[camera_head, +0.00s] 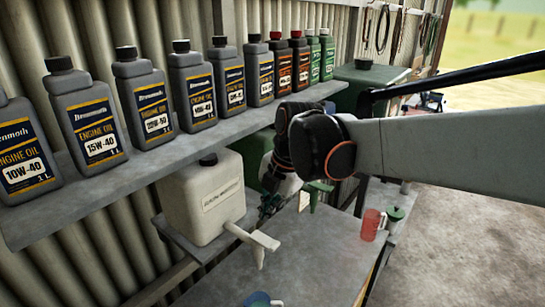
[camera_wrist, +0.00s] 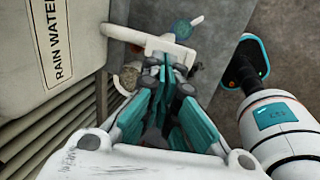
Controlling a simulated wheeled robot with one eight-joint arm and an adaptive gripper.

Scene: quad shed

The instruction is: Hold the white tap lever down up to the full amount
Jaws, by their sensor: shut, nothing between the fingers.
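The white tap lever (camera_wrist: 150,42) shows as a pale T-shaped piece just beyond my fingertips in the wrist view. My gripper (camera_wrist: 165,68) is shut, with its teal fingers together and nothing between them. The fingertips overlap the lever in the picture; I cannot tell whether they touch it. The tap is beside a white container (camera_wrist: 30,45) marked "RAIN WATER".
A shelf (camera_head: 150,150) with several oil bottles runs above. A red jug (camera_head: 372,225) and a green lidded item (camera_head: 395,213) stand right. The bench top (camera_head: 320,250) is mostly clear.

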